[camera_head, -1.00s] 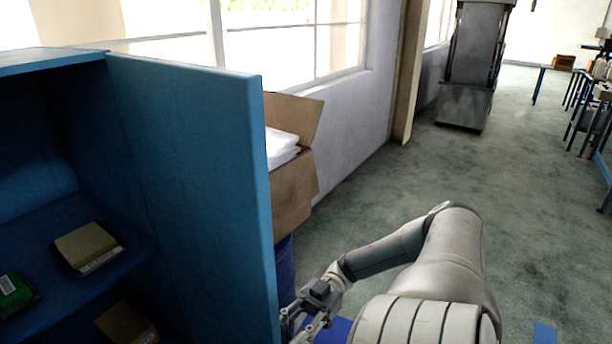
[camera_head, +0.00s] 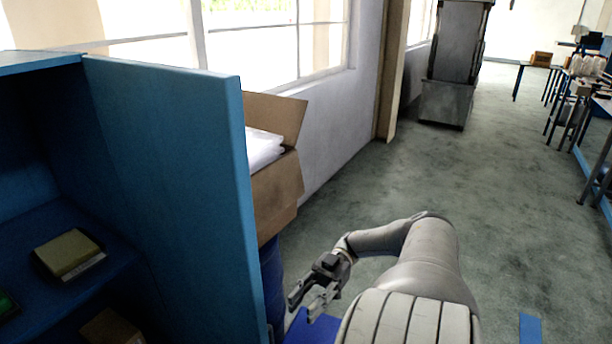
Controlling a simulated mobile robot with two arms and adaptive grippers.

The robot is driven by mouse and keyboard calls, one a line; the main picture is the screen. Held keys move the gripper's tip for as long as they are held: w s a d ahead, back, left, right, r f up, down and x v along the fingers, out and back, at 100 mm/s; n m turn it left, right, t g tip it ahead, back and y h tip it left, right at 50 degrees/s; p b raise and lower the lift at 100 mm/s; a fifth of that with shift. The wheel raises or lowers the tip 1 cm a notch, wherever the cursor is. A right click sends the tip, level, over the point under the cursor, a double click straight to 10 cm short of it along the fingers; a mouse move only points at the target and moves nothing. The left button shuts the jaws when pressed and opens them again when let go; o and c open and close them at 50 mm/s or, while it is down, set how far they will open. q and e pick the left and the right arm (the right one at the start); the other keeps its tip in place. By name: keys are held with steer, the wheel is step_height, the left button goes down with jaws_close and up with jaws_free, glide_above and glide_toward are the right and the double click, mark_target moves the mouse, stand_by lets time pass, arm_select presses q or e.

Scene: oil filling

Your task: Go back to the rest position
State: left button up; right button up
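My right gripper (camera_head: 306,303) is at the lower middle of the head view, at the end of my grey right arm. Its fingers are spread apart with nothing between them. It hangs beside the blue shelf unit (camera_head: 180,170), to the right of its side panel and in front of a dark blue barrel-like object (camera_head: 271,285). My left gripper and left arm are out of view.
The shelf holds a tan-topped box (camera_head: 68,254). An open cardboard box (camera_head: 278,195) with white contents stands behind the side panel. A grey metal machine (camera_head: 450,65) stands farther back. Tables (camera_head: 540,85) line the right. The grey floor (camera_head: 500,190) between is clear.

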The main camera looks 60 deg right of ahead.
stand_by(0.3)
steer(key=w+a+f+m+t+h, duration=0.1)
steer(key=w+f+m+t+h, duration=0.25)
steer(key=f, duration=0.55)
steer(key=w+a+f+m+t+h, duration=0.25)
steer(key=w+f+t, duration=0.2)
steer(key=f, duration=0.45)
step_height(320, 180, down, 15)
steer(key=s+a+m+h, duration=0.1)
steer(key=s+m+h, duration=0.25)
steer(key=h, duration=0.45)
steer(key=s+a+f+m+g+h, duration=0.2)
steer(key=s+a+f, duration=0.25)
steer(key=f, duration=0.25)
steer(key=s+a+f+m+g+h, duration=0.2)
steer(key=s+a+f, duration=0.1)
steer(key=s+f, duration=0.25)
steer(key=s+a+f+g, duration=0.3)
steer(key=s+a, duration=0.2)
steer(key=s, duration=0.1)
steer(key=s+a+f+g, duration=0.2)
steer(key=s+a+f, duration=0.1)
steer(key=s+a, duration=0.3)
steer(key=shift+s+a+f+g, duration=0.2)
steer(key=shift+s+f+g, duration=0.15)
steer(key=shift+s, duration=0.35)
steer(key=shift+d+r, duration=0.1)
